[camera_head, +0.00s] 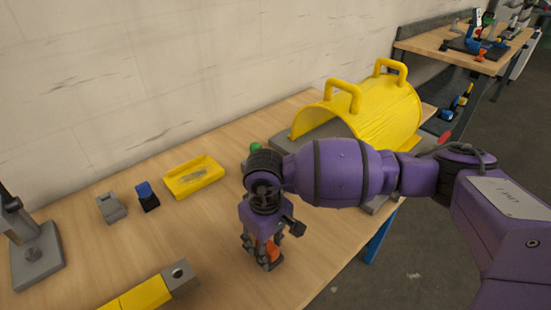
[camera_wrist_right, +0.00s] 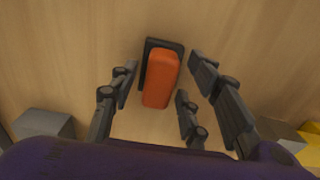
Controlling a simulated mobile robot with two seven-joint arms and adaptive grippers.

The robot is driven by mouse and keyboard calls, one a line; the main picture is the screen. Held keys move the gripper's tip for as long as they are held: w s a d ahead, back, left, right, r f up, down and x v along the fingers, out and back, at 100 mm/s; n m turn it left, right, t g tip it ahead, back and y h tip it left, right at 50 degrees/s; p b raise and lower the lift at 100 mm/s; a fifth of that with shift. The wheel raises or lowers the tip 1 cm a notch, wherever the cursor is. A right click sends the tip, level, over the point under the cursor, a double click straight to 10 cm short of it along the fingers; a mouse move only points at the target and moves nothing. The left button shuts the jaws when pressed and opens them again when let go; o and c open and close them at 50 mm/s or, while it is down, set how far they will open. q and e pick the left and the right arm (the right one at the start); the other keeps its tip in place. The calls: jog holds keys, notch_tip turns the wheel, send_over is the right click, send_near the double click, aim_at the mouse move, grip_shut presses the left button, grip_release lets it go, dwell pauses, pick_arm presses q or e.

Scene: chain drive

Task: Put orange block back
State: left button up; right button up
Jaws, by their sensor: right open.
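The orange block (camera_wrist_right: 160,80) stands in a dark holder (camera_wrist_right: 153,47) on the wooden table. In the right wrist view it lies between the fingers of my right gripper (camera_wrist_right: 160,92), which is open, with a gap on both sides of the block. In the head view my right gripper (camera_head: 262,252) points down at the table's front part, and the orange block (camera_head: 272,250) shows only partly behind its fingers. My left gripper is not in view.
A yellow tray (camera_head: 193,178), a blue-topped block (camera_head: 147,196) and a grey part (camera_head: 111,207) sit toward the wall. A large yellow cover with handles (camera_head: 370,115) stands at the back right. A yellow bar with a grey end (camera_head: 150,292) lies at front left.

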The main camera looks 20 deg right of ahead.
notch_tip(320, 180, up, 12)
dwell(0.4)
jog(key=shift+r, duration=0.1)
